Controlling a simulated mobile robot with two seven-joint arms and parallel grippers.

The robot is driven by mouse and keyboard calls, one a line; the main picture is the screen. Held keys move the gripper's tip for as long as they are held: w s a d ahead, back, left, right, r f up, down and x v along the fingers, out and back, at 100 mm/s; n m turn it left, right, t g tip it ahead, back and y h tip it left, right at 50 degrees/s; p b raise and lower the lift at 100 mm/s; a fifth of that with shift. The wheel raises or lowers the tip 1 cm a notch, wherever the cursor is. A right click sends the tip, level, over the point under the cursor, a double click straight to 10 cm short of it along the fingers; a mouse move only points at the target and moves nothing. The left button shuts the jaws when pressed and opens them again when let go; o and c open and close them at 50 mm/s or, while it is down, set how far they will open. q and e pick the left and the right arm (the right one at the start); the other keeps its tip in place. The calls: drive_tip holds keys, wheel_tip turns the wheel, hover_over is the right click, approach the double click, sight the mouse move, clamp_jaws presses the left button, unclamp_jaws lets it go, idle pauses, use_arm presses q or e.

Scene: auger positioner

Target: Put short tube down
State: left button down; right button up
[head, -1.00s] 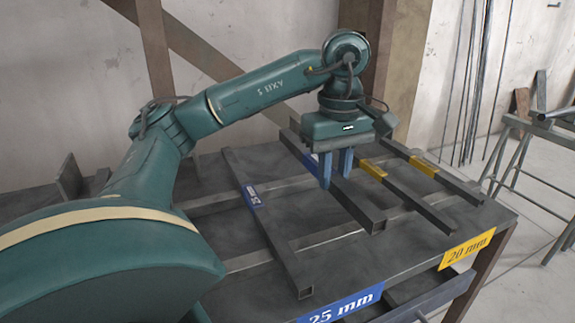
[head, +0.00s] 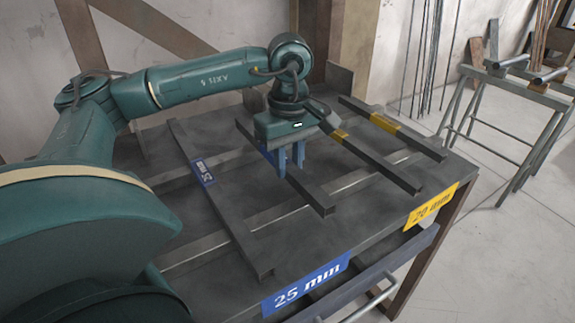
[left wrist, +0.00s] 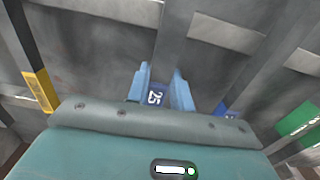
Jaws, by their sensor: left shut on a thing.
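My left gripper (head: 290,160) points down over the table, its blue fingers shut on a short dark square tube (head: 312,193) with a blue label. In the left wrist view the held tube (left wrist: 176,40) runs between the two fingertips (left wrist: 163,78), and its label reads 25. The tube lies roughly level, at or just above the table's cross rails; I cannot tell whether it touches them. Its middle is partly hidden by the gripper. My right gripper is not in view.
A longer blue-labelled tube (head: 225,215) lies left of the held one. Two yellow-labelled tubes (head: 372,160) (head: 415,142) lie to its right. The table (head: 360,240) has 25 mm (head: 305,286) and 20 mm (head: 432,204) signs on its front edge. A trestle (head: 520,95) stands at right.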

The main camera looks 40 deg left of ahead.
use_arm(q)
drive_tip(key=shift+f, duration=0.75)
drive_tip(key=c, duration=1.2)
unclamp_jaws()
drive_tip(key=shift+c, duration=0.2)
wheel_tip(320, 180, up, 12)
drive_tip(key=p, duration=0.1)
